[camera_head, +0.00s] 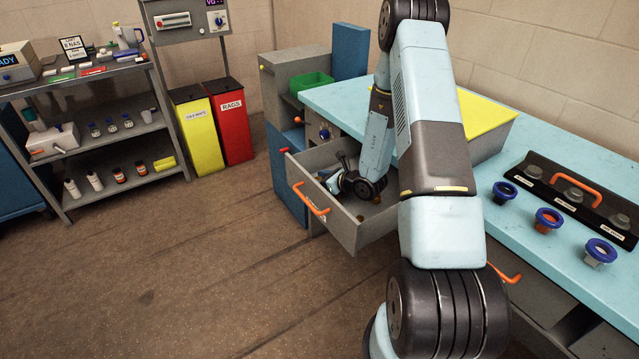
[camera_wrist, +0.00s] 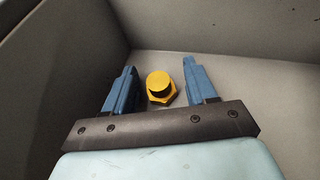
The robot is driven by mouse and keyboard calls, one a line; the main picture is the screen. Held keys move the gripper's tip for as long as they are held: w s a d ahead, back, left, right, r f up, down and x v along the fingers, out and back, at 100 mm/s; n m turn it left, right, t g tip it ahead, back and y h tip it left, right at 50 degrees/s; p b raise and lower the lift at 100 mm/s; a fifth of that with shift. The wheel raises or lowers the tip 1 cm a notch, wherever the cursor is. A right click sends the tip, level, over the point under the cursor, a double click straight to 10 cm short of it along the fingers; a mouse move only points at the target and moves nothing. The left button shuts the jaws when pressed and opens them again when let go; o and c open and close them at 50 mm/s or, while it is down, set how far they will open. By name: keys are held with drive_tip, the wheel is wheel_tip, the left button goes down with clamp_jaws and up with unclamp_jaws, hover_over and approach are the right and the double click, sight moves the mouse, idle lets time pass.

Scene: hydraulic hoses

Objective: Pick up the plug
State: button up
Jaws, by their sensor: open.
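A yellow plug (camera_wrist: 160,86) with a round top and a hexagonal flange shows in the wrist view, inside a grey drawer. My gripper (camera_wrist: 159,82) is open, with one blue finger on each side of the plug. In the head view my gripper (camera_head: 330,178) reaches down into the open drawer (camera_head: 330,212). The plug cannot be made out there, and my arm hides part of the drawer.
The drawer walls (camera_wrist: 70,50) rise close around my gripper. The light blue bench top (camera_head: 345,105) lies beside the drawer. Blue-rimmed fittings (camera_head: 548,220) and a dark rack with an orange handle (camera_head: 575,190) stand on the bench at right. The floor at left is clear.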

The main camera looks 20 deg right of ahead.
drive_tip(key=shift+c, duration=0.2)
drive_tip(key=c, duration=1)
